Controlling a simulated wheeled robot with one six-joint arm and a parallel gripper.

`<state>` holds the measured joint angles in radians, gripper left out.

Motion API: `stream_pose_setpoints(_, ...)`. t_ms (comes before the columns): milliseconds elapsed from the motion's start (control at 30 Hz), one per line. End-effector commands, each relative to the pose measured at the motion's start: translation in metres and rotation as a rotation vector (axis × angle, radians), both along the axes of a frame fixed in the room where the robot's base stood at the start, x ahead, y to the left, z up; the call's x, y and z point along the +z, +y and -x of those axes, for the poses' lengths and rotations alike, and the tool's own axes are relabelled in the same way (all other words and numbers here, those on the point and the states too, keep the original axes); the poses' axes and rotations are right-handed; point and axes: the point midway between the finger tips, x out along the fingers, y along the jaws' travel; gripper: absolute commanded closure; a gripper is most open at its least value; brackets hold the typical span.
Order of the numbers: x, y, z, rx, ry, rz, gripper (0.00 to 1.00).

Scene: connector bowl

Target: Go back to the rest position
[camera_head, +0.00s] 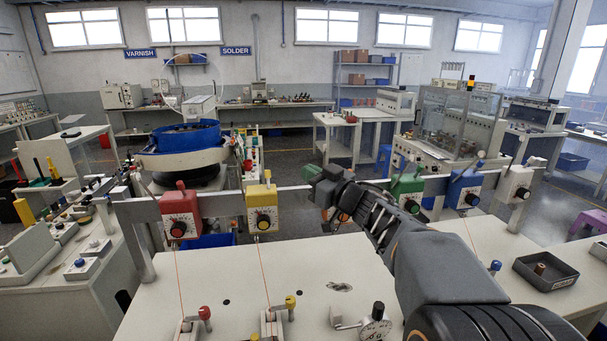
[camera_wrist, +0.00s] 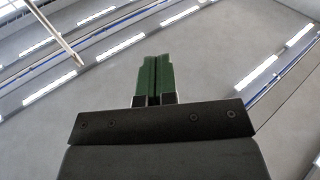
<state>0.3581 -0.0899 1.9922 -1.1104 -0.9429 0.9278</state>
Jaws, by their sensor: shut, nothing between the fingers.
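My gripper (camera_head: 313,183) is raised over the back of the white worktable (camera_head: 250,275), with my arm reaching in from the lower right. In the wrist view the green fingers of my gripper (camera_wrist: 154,78) lie side by side, shut and with nothing between them. Behind them the wrist view shows only the ceiling and its lights, so the gripper points upward. In the head view the fingertips are small and partly dark.
A rail across the table carries red (camera_head: 180,212), yellow (camera_head: 262,210), green (camera_head: 408,188), blue (camera_head: 464,186) and white (camera_head: 516,184) dial boxes near my arm. Thin orange wires run down. A dark tray (camera_head: 536,278) sits right. A blue bowl (camera_head: 186,136) stands behind, left.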

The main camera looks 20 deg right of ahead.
Motion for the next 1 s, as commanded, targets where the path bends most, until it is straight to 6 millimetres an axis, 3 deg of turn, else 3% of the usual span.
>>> stream_pose_setpoints(167, 0.0, 0.0, 0.0, -0.005, -0.007, 0.015, 1.0)
stream_pose_setpoints(267, -0.006, -0.012, -0.006, -0.086, 0.005, 0.072, 1.0)
stream_pose_setpoints(400, -0.037, -0.055, -0.016, -0.343, 0.115, 0.136, 1.0)
stream_pose_setpoints(467, -0.057, -0.076, -0.011, -0.477, 0.204, 0.159, 1.0)
stream_pose_setpoints(567, -0.092, -0.098, 0.012, -0.659, 0.398, 0.193, 1.0)
stream_pose_setpoints(667, -0.131, -0.1, 0.05, -0.764, 0.634, 0.217, 1.0)
stream_pose_setpoints(800, -0.181, -0.073, 0.114, -0.768, 0.98, 0.232, 1.0)
stream_pose_setpoints(1000, -0.22, -0.008, 0.199, -0.592, 1.332, 0.22, 1.0)
